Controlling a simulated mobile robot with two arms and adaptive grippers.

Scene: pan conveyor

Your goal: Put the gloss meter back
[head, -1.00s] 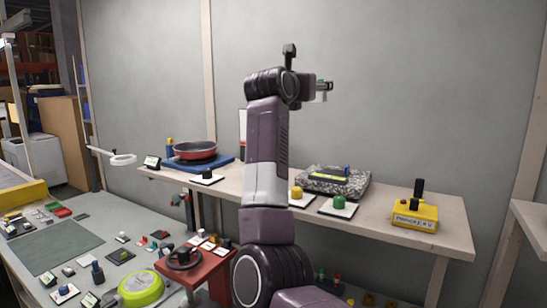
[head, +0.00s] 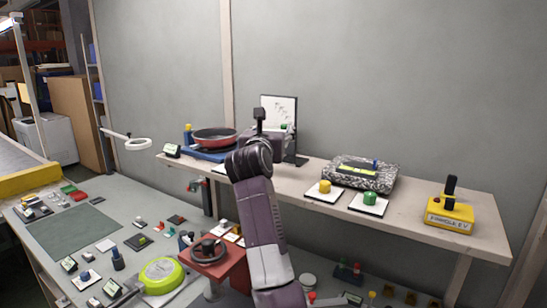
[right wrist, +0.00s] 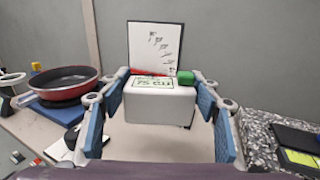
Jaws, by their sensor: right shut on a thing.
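The gloss meter is a white box with a "75 GU" display and a green button. In the right wrist view the gloss meter (right wrist: 160,105) sits between the blue-padded fingers of my right gripper (right wrist: 160,88), which is shut on it. It is held above the bench shelf (head: 415,222). In the head view my right gripper (head: 284,142) is at the back of the shelf, between the red pan and the granite block. My wrist hides most of the gripper and the meter there. My left gripper is not in view.
A red pan (head: 215,135) on a blue mat is to the left. A panel with a printed sheet (head: 279,108) stands behind the meter. A granite block (head: 385,182), pads with yellow (head: 325,187) and green (head: 369,198) knobs, and a yellow box (head: 450,216) are to the right.

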